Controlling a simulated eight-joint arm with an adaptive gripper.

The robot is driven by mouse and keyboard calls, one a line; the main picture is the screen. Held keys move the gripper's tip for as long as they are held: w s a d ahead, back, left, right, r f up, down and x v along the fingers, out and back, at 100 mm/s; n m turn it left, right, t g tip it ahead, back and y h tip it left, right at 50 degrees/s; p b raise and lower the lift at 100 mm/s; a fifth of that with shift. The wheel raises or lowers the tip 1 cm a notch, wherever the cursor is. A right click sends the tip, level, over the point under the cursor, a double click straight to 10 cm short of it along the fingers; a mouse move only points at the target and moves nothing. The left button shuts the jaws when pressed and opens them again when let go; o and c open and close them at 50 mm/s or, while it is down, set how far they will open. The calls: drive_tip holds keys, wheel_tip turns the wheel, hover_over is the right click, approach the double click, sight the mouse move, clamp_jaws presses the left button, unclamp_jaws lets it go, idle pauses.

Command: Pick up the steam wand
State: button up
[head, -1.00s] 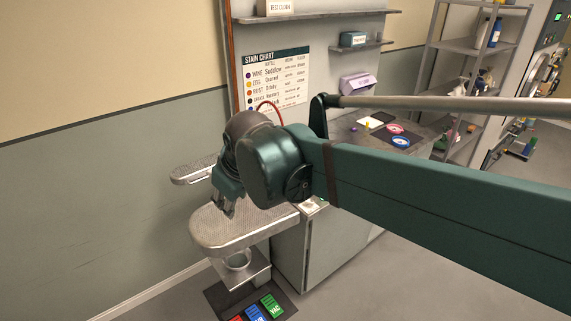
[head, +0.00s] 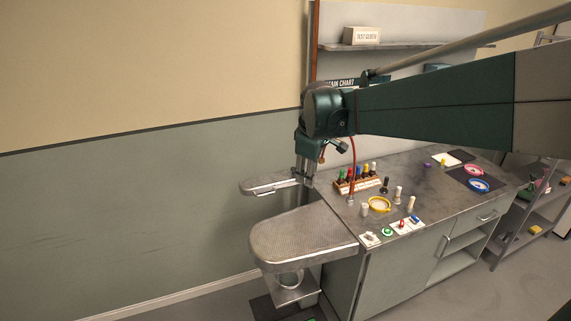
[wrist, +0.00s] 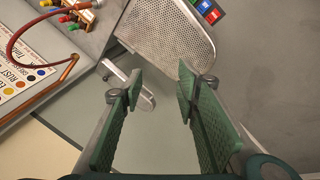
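I cannot make out the steam wand for certain. A red hose (head: 353,165) rises from the bench top beside my arm; it also shows in the wrist view (wrist: 18,40), curving at the upper left. A small dark piece (head: 341,146) sits beside my wrist near this hose; I cannot tell whether it is the wand or part of my arm. My gripper (head: 305,174) points down over the narrow sleeve board (head: 258,186). In the wrist view my gripper (wrist: 160,85) is open, with nothing between the fingers.
The wide perforated board (head: 300,240) juts out in front of the bench. The bench top (head: 435,200) carries a wooden rack (head: 357,186) of coloured bottles, a yellow-rimmed dish (head: 379,205) and small items. A shelf (head: 400,46) runs above. The left wall side is clear.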

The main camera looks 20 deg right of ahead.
drive_tip(key=w+d+f+n+g+p, duration=0.1)
drive_tip(key=w+d+f+n, duration=0.15)
drive_tip(key=w+d, duration=0.65)
drive_tip(key=n+g+p, duration=0.3)
drive_tip(key=n+p, duration=0.1)
drive_tip(key=n, duration=0.3)
hover_over(352, 180)
drive_tip(key=a, duration=0.1)
wheel_tip(352, 180, down, 19)
drive_tip(key=shift+d+f+n, duration=0.2)
drive_tip(key=shift+f+n, duration=0.05)
drive_tip(key=shift+f, duration=0.25)
drive_tip(key=shift+d+f, duration=0.2)
drive_tip(key=shift+f, duration=1.05)
drive_tip(key=shift+f, duration=0.15)
drive_tip(key=shift+d+f, duration=0.25)
drive_tip(key=shift+f, duration=0.95)
drive_tip(key=shift+d+f, duration=0.25)
drive_tip(key=shift+f, duration=0.95)
